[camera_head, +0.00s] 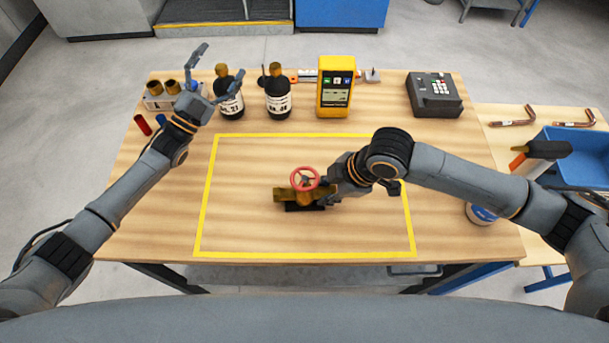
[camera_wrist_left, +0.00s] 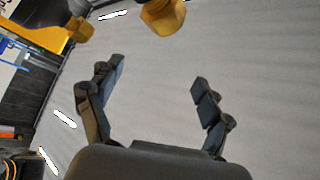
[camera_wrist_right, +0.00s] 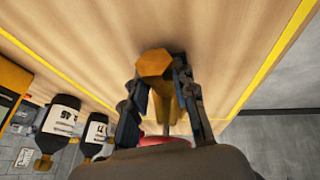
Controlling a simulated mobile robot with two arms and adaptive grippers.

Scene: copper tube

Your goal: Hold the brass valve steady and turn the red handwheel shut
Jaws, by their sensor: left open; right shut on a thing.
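The brass valve (camera_head: 290,195) sits on a dark base (camera_head: 305,207) inside the yellow outline on the table. Its red handwheel (camera_head: 305,179) is on top. My right gripper (camera_head: 328,188) is shut on the right end of the valve. In the right wrist view, the fingers (camera_wrist_right: 165,95) stand on both sides of the brass body (camera_wrist_right: 156,66), and a bit of the red handwheel (camera_wrist_right: 163,142) shows low in the picture. My left gripper (camera_head: 212,75) is open and empty, raised over the back left of the table. The left wrist view shows its spread fingers (camera_wrist_left: 158,90) over floor.
Two dark bottles (camera_head: 230,98) (camera_head: 277,96), a yellow meter (camera_head: 336,88) and a grey keypad device (camera_head: 434,95) line the table's back. A small rack (camera_head: 160,102) stands back left. A blue bin (camera_head: 575,165) is at right. The outlined area left of the valve is clear.

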